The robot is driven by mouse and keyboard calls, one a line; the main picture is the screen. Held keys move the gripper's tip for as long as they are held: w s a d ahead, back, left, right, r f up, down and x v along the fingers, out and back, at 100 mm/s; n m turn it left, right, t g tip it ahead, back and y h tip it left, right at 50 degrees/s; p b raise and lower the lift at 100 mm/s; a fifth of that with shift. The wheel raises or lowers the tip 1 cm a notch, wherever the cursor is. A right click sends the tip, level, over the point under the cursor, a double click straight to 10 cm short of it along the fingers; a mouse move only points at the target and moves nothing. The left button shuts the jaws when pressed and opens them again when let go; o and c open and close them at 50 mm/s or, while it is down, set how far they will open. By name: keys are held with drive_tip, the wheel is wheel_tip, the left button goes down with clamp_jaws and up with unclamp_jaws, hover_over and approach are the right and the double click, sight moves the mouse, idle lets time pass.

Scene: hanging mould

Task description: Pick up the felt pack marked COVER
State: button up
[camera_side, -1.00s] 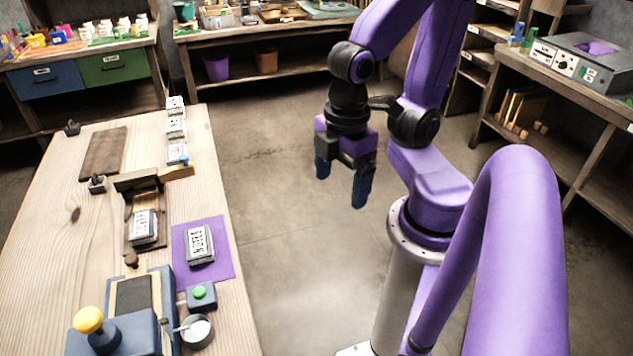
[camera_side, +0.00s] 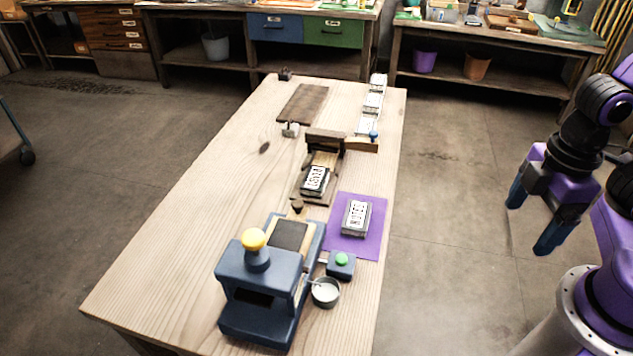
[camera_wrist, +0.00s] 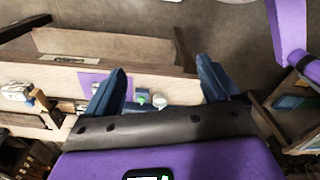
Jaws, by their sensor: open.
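Several pale packs with black lettering lie on the wooden table. One pack (camera_side: 356,218) lies on a purple mat (camera_side: 369,246). Another pack (camera_side: 315,180) sits in a wooden fixture (camera_side: 322,160). More packs (camera_side: 372,102) stand in a row along the far right edge. The lettering is too small to tell which reads COVER. My gripper (camera_side: 533,216) is open and empty, well to the right of the table and over the floor. Its blue fingers (camera_wrist: 160,66) also show apart in the wrist view, with the purple mat (camera_wrist: 92,84) far beyond.
A dark blue press (camera_side: 262,288) with a yellow knob stands at the table's near end. Beside it are a green-button box (camera_side: 341,265) and a small round cup (camera_side: 325,292). A brown board (camera_side: 303,103) lies farther back. The table's left side is clear.

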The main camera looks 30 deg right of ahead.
drive_tip(key=shift+o, duration=0.4)
drive_tip(key=w+a+f+m+t+h, duration=0.1)
drive_tip(key=w+a+m, duration=0.4)
drive_tip(key=w, duration=0.6)
drive_tip(key=w+a+f+m+t, duration=0.1)
drive_tip(key=w+a+m, duration=0.4)
drive_tip(key=w, duration=0.6)
drive_tip(key=w+a+f+m+h, duration=0.1)
drive_tip(key=w+a+m, duration=0.5)
drive_tip(key=w, duration=0.6)
drive_tip(key=m+t+h, duration=0.1)
drive_tip(key=m+h, duration=0.1)
drive_tip(key=m, duration=0.4)
approach(315, 179)
drive_tip(key=f, duration=0.1)
drive_tip(key=d, duration=0.1)
drive_tip(key=f, duration=0.1)
drive_tip(key=shift+w+d+f, duration=0.25)
drive_tip(key=shift+d+f, duration=0.05)
drive_tip(key=shift+a+x, duration=0.2)
drive_tip(key=shift+x, duration=1.25)
drive_tip(key=shift+a+x, duration=0.15)
drive_tip(key=shift+x, duration=1.3)
drive_tip(key=shift+w, duration=0.15)
drive_tip(key=shift+c, duration=0.3)
